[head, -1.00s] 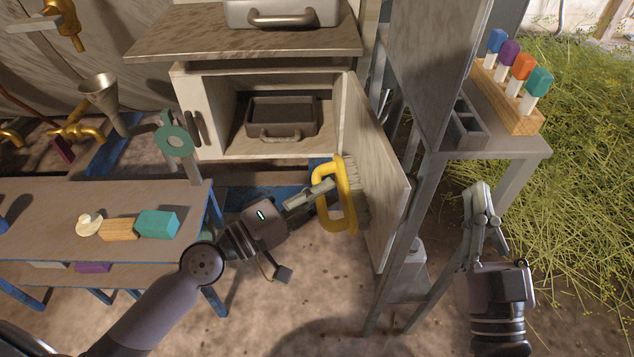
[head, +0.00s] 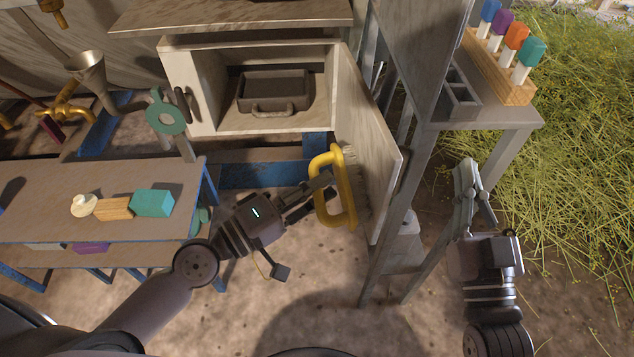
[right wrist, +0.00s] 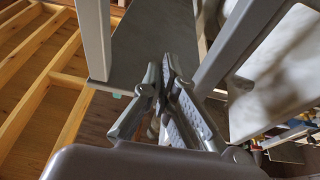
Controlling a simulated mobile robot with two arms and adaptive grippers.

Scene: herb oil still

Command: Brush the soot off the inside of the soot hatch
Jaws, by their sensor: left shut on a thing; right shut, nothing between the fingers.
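The soot hatch door (head: 372,140) stands open at the right side of a pale cabinet (head: 184,88), its mottled inner face turned to the left. My left gripper (head: 322,187) is shut on the yellow handle of a brush (head: 346,212). The brush is upright, with its pale bristles toward the door's inner face. The bristles look close to or against the lower part of that face; contact is hard to tell.
A dark pan (head: 272,92) sits inside the cabinet. A low table (head: 50,203) at left bears a teal block (head: 153,203) and a wooden block (head: 113,209). A metal stand (head: 480,140) right of the door bears a wooden rack (head: 500,78) of colored-top items.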

